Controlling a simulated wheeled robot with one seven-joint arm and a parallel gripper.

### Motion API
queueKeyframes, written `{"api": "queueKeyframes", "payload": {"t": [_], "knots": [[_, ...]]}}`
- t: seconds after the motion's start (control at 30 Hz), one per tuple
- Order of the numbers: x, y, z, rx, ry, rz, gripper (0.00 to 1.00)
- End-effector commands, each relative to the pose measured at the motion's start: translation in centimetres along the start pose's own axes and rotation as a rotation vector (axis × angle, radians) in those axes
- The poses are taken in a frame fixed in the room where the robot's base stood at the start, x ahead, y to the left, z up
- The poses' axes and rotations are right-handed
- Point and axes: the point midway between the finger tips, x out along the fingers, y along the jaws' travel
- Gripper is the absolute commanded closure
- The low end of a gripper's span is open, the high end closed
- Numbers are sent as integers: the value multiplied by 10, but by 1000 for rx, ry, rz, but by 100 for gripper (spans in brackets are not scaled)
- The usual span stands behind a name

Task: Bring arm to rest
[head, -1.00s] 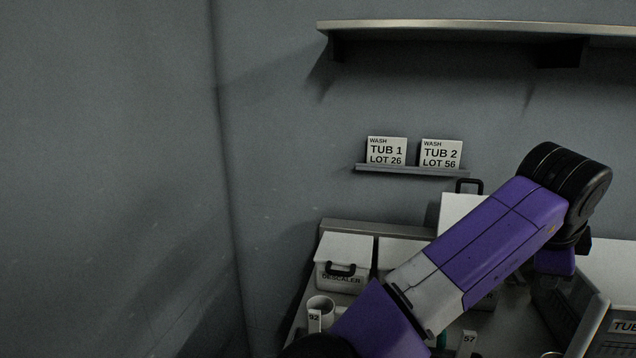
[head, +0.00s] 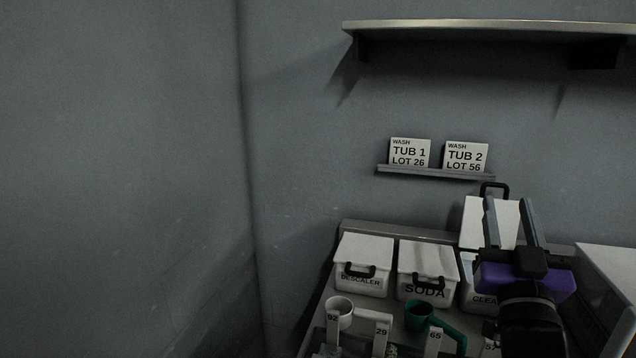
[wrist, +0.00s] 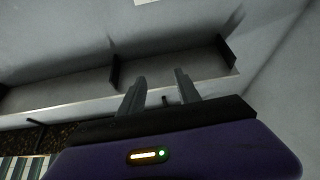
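My gripper (head: 508,222) is at the right of the head view, raised in front of the white boxes at the back of the counter. Its two grey fingers point up and stand apart with nothing between them. In the wrist view the fingers (wrist: 157,92) are also apart and empty, with a shelf and wall beyond them. My purple wrist and black joint show below the fingers and hide part of the counter and the box labelled CLEA.
White boxes labelled DESCALER (head: 363,265) and SODA (head: 428,271) stand on the counter. A white scoop (head: 340,309) and a green scoop (head: 419,314) lie in front. Cards TUB 1 (head: 410,152) and TUB 2 (head: 466,156) sit on a ledge. A shelf (head: 480,27) hangs above.

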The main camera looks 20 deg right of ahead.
Motion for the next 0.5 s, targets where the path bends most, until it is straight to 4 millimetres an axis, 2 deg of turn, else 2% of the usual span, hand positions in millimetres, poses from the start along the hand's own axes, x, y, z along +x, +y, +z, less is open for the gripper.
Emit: {"api": "queueKeyframes", "payload": {"t": [0.03,0.2,0.33,0.5], "knots": [[-18,-12,9,-29,1,-62,61],[-78,-48,28,-72,10,-247,61],[-130,-64,43,-77,-5,-365,61],[-201,-74,58,-51,-57,-488,61]]}}
